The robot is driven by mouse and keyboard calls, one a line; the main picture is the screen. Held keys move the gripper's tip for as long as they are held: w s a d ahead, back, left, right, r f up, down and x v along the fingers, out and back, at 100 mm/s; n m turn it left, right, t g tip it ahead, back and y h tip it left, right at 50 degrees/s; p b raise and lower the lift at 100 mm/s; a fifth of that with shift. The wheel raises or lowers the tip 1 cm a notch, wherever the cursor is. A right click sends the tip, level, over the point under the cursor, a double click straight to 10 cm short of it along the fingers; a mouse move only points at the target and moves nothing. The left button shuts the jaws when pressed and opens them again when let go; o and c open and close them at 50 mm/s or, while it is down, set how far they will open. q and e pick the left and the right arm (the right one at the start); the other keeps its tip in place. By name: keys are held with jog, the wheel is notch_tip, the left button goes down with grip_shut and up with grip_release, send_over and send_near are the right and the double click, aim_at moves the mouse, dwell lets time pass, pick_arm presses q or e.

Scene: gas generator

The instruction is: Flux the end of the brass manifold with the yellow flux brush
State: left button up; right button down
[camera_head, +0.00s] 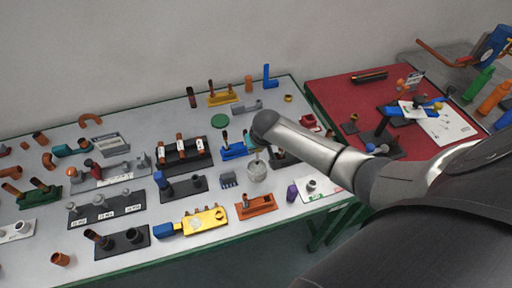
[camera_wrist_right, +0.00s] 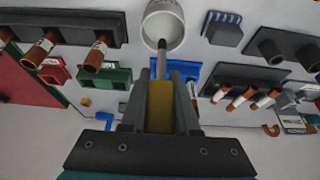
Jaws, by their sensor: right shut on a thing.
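My right gripper (camera_wrist_right: 164,85) is shut on the yellow flux brush (camera_wrist_right: 160,105), whose handle sits between the two fingers in the right wrist view. The brush's thin shaft points into a pale round pot (camera_wrist_right: 150,32); its tip appears inside the pot's mouth. In the head view the pot (camera_head: 257,172) stands on the table just below my right gripper (camera_head: 259,152), which is largely hidden by my arm. The likely brass manifold (camera_head: 205,220) is a yellow-gold piece with several ports, lying left of and nearer than the pot, with a blue block (camera_head: 170,229) at its left end.
An orange holder (camera_head: 257,206) and a purple piece (camera_head: 292,192) stand near the pot. A small grey-blue block (camera_head: 228,180) is left of it. Several racks of copper fittings fill the left. A red mat (camera_head: 340,95) lies on the right.

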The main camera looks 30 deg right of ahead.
jog(key=shift+f, duration=0.1)
dwell(0.6)
jog(key=shift+f+b, duration=1.2)
jog(key=shift+f, duration=0.6)
jog(key=shift+r, duration=0.1)
notch_tip(320, 180, up, 6)
jog(key=p, duration=0.7)
